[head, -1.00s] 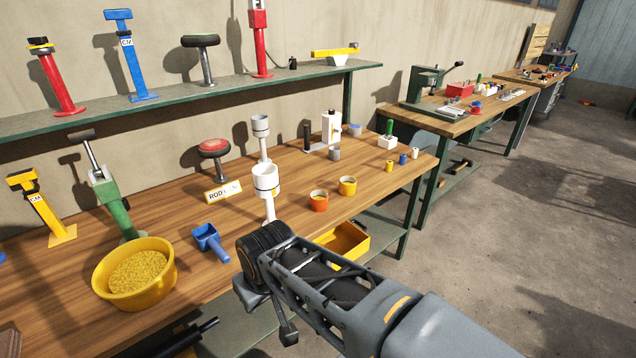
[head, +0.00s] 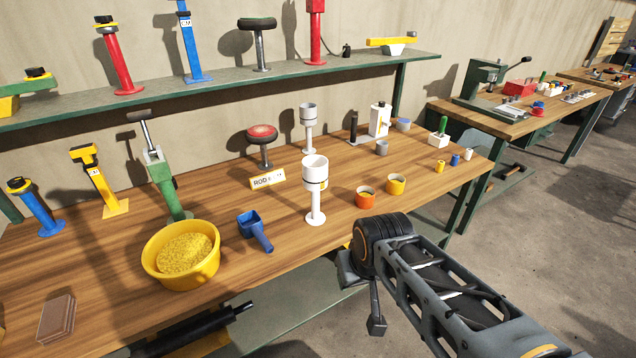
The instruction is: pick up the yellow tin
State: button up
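The yellow tin (head: 396,184) is a small open cup in the head view. It stands upright on the wooden workbench (head: 290,235), near its front edge. A similar orange tin (head: 365,198) stands just left of it. My arm reaches in from the lower right, its black joint just below these tins in the picture and apart from the yellow tin. What seems to be part of my gripper (head: 375,310) hangs below that joint, in front of the bench edge. Its fingers cannot be clearly made out, and no held thing shows.
A white stand with a cup (head: 315,180) rises left of the tins. A blue scoop (head: 254,230) and a yellow bowl of granules (head: 183,254) are farther left. Small yellow, blue and white cylinders (head: 455,160) stand to the right. Bare wood lies between the tins and these cylinders.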

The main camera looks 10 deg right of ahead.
aim_at(395, 184)
jog(key=z, duration=2.25)
jog(key=i, duration=1.25)
jog(key=u, duration=3.1)
